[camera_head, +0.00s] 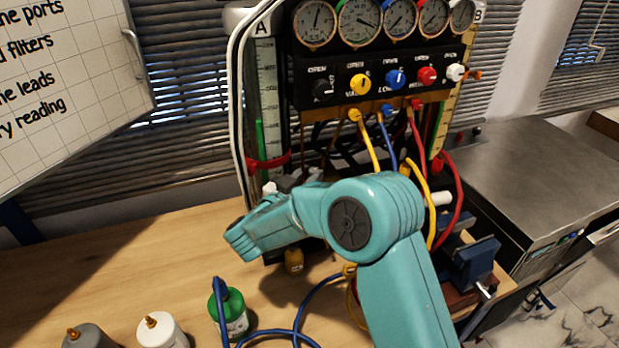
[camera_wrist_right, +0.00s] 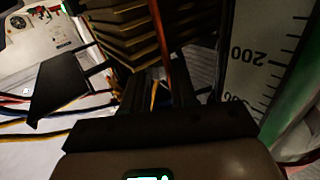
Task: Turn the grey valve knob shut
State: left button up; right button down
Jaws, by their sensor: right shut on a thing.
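The valve panel (camera_head: 380,82) shows a dark knob (camera_head: 322,87) at its left end, then yellow, blue, red and white knobs. I cannot tell whether the dark one is the grey knob. My right gripper (camera_head: 292,181) is mostly hidden behind my teal arm, low in front of the rig and beside the left gauge tube (camera_head: 267,85). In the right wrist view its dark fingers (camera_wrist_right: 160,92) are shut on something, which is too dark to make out. A thin brown rod or hose (camera_wrist_right: 160,35) runs down towards them. My left gripper is not in view.
Yellow, blue and red hoses (camera_head: 418,135) hang below the panel. Green (camera_head: 232,312), white (camera_head: 160,334) and grey (camera_head: 88,338) bottles stand on the bench (camera_head: 130,250). A blue vise (camera_head: 472,262) is at right. The bench's left part is clear.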

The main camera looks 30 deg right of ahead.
jog(key=shift+m+g+h, duration=0.3)
jog(key=shift+m+g, duration=0.1)
jog(key=shift+g, duration=0.2)
jog(key=c, duration=0.9)
grip_release()
jog(key=shift+w+d, duration=0.1)
jog(key=shift+d, duration=0.05)
jog(key=shift+t, duration=0.3)
